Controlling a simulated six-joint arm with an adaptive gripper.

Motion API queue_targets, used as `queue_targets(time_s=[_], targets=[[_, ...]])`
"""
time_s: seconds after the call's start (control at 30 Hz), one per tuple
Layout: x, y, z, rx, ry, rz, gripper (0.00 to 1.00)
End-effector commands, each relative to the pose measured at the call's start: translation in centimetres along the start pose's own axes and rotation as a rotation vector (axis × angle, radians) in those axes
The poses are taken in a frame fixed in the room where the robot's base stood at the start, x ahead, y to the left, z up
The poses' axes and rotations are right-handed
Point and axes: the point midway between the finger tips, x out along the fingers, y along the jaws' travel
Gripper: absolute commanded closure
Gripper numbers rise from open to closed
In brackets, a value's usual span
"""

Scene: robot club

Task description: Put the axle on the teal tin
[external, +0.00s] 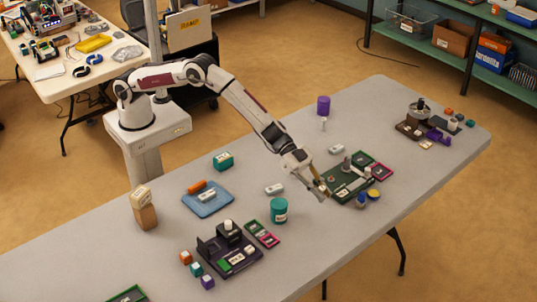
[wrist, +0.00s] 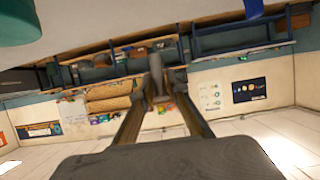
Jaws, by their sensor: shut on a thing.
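The teal tin (external: 279,211) stands upright on the grey table, near its middle. My gripper (external: 321,190) is to the right of the tin and apart from it, beside the left end of the green tray. In the wrist view my gripper (wrist: 160,108) is shut on a grey, roughly T-shaped piece, the axle (wrist: 156,82), between its two fingers. The axle is too small to make out clearly in the external view. A teal shape, probably the tin (wrist: 18,20), fills the top left corner of the wrist view.
The green tray (external: 337,197) with grey parts lies right of my gripper, with blue and yellow pieces in front. A blue tray (external: 218,205) and a dark purple tray (external: 211,249) lie left. A white piece (external: 274,189) lies behind the tin.

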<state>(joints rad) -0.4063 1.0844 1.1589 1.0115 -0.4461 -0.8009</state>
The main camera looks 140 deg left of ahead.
Motion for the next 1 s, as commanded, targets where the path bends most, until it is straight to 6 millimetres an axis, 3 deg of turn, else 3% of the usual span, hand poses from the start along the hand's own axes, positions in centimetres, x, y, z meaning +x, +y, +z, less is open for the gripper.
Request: queue_targets(time_s=[0.27,0.7,1.0], targets=[[0.0,2.5,-2.6,0.015,0.003,0.028,1.00],[-1.9,9.6,-8.3,0.005,0.003,0.016,1.00],[-3.5,12.0,-9.9,-0.011,0.001,-0.024,1.00]])
